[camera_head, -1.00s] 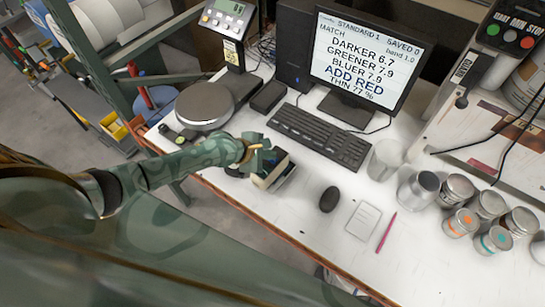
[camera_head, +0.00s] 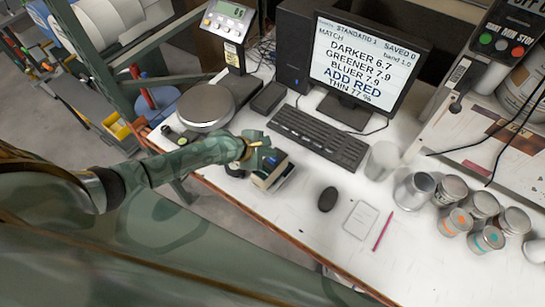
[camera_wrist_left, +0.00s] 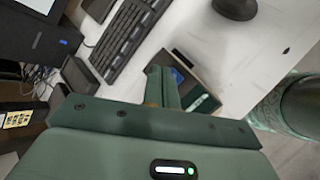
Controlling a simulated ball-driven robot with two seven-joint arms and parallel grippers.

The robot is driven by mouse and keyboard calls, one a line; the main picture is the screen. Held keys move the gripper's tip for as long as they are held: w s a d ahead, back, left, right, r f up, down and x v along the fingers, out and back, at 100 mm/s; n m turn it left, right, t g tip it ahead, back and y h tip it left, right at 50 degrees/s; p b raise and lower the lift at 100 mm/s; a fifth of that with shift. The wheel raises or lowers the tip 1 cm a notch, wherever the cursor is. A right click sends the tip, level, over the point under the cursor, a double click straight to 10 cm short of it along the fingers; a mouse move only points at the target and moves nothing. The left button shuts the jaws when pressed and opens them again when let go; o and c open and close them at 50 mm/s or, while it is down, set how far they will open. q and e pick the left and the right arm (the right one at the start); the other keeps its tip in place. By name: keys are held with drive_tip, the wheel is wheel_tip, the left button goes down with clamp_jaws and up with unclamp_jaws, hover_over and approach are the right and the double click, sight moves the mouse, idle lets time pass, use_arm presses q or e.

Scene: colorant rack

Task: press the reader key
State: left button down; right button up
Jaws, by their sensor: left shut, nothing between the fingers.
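My left gripper (camera_head: 262,150) is shut and empty at the box's upper left side. In the left wrist view its fingers (camera_wrist_left: 160,80) are together and cover part of the box. I cannot tell whether they touch it. I cannot make out which part is the reader key. The monitor (camera_head: 362,62) reads "MATCH", "ADD RED" and "THIN 77 %". My right gripper is not in view.
A black keyboard (camera_head: 318,138) lies behind the box, with a mouse (camera_head: 327,199) to the right. A scale with a round pan (camera_head: 205,104) stands left. Several metal cans (camera_head: 453,189) stand right. The white table (camera_head: 300,222) is clear between box and mouse.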

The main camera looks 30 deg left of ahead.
sight(269, 160)
use_arm(q)
wheel_tip(269, 160, up, 2)
drive_tip(key=shift+r+p, duration=0.1)
drive_tip(key=shift+p, duration=0.75)
drive_tip(key=shift+r+p, duration=0.45)
drive_tip(key=shift+r, duration=0.6)
